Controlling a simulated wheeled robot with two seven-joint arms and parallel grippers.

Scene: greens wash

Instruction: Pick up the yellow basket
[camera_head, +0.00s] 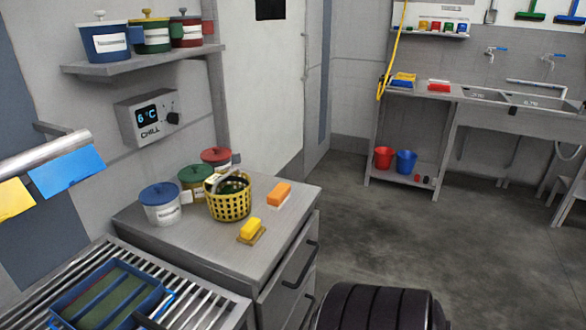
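The yellow basket (229,204) is a round lattice basket with a raised handle. It stands upright on the grey counter (180,241), left of the middle of the head view. Dark green contents show inside it. Neither of my grippers shows in the head view, and nothing is holding the basket. The dark ribbed part at the bottom edge looks like part of my own body.
Lidded tubs, blue (160,203), green (196,182) and red (217,160), stand left of and behind the basket. A yellow brush (250,229) and an orange block (279,194) lie right of it. A blue crate (112,296) sits on slatted rails.

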